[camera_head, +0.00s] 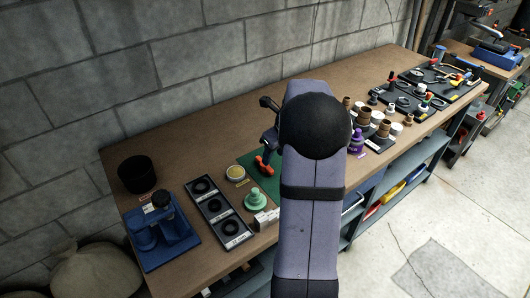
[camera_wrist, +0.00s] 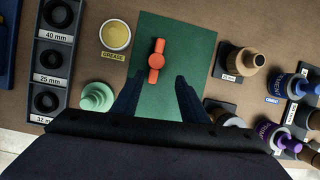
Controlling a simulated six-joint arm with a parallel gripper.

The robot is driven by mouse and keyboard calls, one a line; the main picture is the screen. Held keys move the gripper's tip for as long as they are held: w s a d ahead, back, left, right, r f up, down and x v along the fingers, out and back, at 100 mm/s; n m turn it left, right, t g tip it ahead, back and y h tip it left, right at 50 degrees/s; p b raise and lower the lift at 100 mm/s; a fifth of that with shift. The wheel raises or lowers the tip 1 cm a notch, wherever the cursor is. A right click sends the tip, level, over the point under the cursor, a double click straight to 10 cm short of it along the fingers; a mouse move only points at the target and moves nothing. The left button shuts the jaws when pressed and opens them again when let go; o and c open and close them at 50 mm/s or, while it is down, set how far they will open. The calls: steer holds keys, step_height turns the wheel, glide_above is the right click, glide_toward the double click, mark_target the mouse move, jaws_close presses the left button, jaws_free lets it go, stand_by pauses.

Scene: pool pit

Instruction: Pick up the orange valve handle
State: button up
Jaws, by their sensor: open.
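The orange valve handle (camera_wrist: 156,61) lies on a green mat (camera_wrist: 188,40) on the workbench. In the wrist view it is a short bar with a round hub in its middle, upright in the picture. In the head view the handle (camera_head: 263,166) shows just below my gripper (camera_head: 266,146), partly hidden by my arm. My gripper in the wrist view (camera_wrist: 158,88) is open, its two dark fingers apart. The handle appears beyond the fingertips, between their lines, and is not held. The height gap is hard to tell.
Left of the mat are a grease tin (camera_wrist: 115,36), a pale green knob-like part (camera_wrist: 97,97) and a tray of black rings (camera_wrist: 35,95). Right of it stand a brown fitting (camera_wrist: 242,60) and several bottles (camera_wrist: 288,88). The mat around the handle is clear.

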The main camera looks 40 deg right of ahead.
steer(key=w, duration=0.1)
steer(key=w+a+m, duration=0.1)
steer(key=w, duration=0.1)
steer(key=shift+r+t, duration=0.15)
steer(key=shift+t, duration=0.15)
steer(key=shift+p+x, duration=1.2)
steer(key=shift+x, duration=2.4)
steer(key=shift+s, duration=0.2)
steer(key=shift+c, duration=0.2)
steer(key=c, duration=0.9)
